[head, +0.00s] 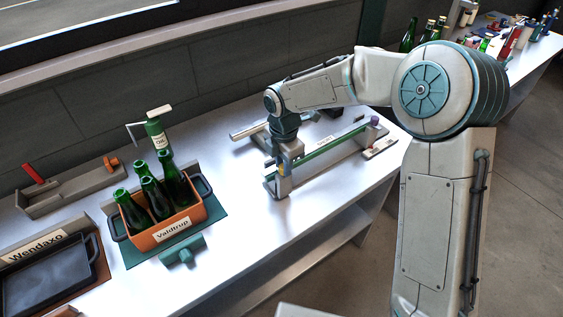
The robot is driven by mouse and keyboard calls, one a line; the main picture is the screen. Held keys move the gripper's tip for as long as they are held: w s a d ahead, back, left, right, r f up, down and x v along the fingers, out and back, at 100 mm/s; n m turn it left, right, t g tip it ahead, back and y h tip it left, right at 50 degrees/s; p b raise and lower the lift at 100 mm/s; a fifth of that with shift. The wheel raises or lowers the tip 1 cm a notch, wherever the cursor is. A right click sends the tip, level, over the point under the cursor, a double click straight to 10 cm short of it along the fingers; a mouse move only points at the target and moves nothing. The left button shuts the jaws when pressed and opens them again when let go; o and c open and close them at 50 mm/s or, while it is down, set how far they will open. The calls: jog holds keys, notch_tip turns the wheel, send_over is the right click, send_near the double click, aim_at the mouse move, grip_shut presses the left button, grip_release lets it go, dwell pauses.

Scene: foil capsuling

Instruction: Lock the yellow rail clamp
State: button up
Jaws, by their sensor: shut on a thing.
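The yellow rail clamp (281,170) shows as a small yellow patch at the near left end of a grey fixture with a long green rail (335,143). My gripper (283,163) points down at that end and is shut on the clamp. The gripper and wrist hide most of the clamp, so I cannot tell the position of its lever. A purple knob (374,119) sits at the far right end of the rail.
A teal block (182,251) lies in front. A red-handled fixture (75,192) and a dark tray (50,275) stand left. Bare bench (240,215) lies between crate and rail.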

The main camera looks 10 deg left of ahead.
jog(key=shift+w+r, duration=0.15)
jog(key=o, duration=1)
notch_tip(320, 180, up, 14)
jog(key=b, duration=0.1)
